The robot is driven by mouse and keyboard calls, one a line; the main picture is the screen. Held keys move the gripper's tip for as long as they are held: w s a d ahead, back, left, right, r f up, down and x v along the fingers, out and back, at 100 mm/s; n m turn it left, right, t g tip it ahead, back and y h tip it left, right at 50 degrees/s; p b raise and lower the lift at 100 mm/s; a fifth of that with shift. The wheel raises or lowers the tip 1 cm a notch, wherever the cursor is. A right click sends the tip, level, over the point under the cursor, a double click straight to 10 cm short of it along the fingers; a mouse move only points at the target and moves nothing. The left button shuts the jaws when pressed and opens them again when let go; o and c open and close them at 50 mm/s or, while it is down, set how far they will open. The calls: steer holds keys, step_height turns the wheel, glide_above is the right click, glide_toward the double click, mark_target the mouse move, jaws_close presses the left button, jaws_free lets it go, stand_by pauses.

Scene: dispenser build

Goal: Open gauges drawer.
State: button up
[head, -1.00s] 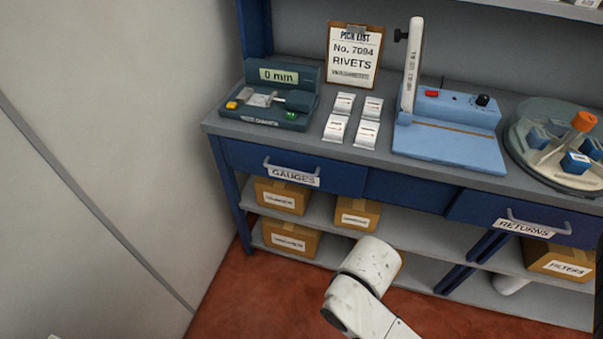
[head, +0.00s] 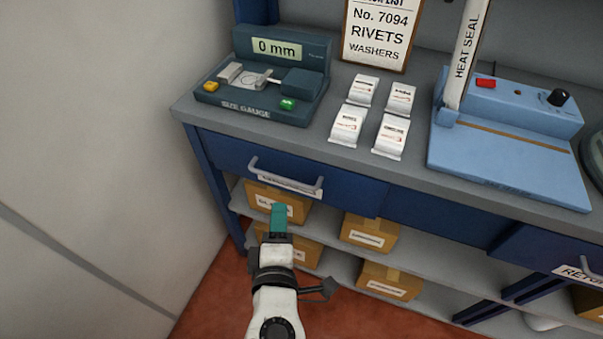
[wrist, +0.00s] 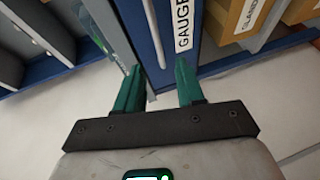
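The gauges drawer (head: 315,182) is a blue drawer front under the left end of the grey worktop. It looks shut. Its grey bar handle (head: 285,180) runs across the front, with a white label partly behind it. In the wrist view the handle (wrist: 154,35) and the "GAUGES" label (wrist: 183,24) show just beyond the fingers. My gripper (head: 278,215) is just in front of and below the handle in the head view. In the wrist view my gripper (wrist: 158,80) has its two teal fingers apart, with nothing between them. The handle's near end lies close to the gap between the fingertips.
On the worktop stand a size gauge (head: 262,80), several white packets (head: 347,125) and a blue heat sealer (head: 520,140). Cardboard boxes (head: 369,232) sit on shelves below. A pale wall (head: 80,150) is close on the left. The returns drawer (head: 545,255) is at right.

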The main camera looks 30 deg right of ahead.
mark_target(280, 180)
steer(key=x, duration=1.1)
steer(key=shift+r, duration=0.25)
steer(key=shift+w+a, duration=0.1)
steer(key=shift+a, duration=0.05)
jaws_close()
